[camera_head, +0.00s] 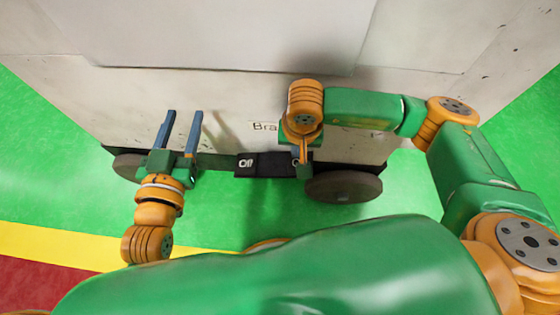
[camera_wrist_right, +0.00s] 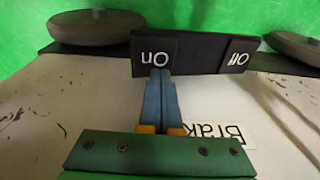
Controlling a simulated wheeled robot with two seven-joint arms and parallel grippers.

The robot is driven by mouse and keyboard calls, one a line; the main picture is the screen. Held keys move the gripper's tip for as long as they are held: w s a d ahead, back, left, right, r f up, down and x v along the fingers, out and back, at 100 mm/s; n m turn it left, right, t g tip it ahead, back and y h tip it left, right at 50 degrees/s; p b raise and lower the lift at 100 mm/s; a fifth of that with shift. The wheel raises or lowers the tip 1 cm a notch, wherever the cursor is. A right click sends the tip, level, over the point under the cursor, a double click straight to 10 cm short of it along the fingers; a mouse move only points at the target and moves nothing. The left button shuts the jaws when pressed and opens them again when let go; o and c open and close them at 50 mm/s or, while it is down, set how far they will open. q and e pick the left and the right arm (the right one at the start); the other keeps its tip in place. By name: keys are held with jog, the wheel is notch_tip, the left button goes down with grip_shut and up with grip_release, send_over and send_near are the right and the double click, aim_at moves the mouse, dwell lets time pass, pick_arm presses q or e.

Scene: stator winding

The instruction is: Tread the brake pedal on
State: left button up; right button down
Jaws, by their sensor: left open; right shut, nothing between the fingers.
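The black brake pedal (camera_head: 270,164) sits low at the foot of the pale machine, with its "Off" end on the left in the head view. In the right wrist view the whole pedal (camera_wrist_right: 196,49) shows upside down, with "On" at the left and "Off" at the right. My right gripper (camera_wrist_right: 160,76) is shut and empty, its blue fingertips at the edge of the "On" end. I cannot tell whether they touch it. In the head view the right gripper body (camera_head: 304,171) covers the "On" end. My left gripper (camera_head: 184,114) is open and empty, left of the pedal.
The machine (camera_head: 230,95) fills the far side, with a brake label (camera_head: 264,126) above the pedal. Dark round wheels (camera_head: 343,187) stand on either side of the pedal. The green floor (camera_head: 225,218) in front is clear, with yellow and red bands at the lower left.

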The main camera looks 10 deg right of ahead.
jog(key=shift+f+b, duration=1.45)
jog(key=shift+b, duration=0.05)
dwell(0.8)
notch_tip(320, 180, up, 7)
jog(key=p, duration=0.5)
jog(key=shift+r, duration=0.2)
jog(key=shift+f, duration=0.15)
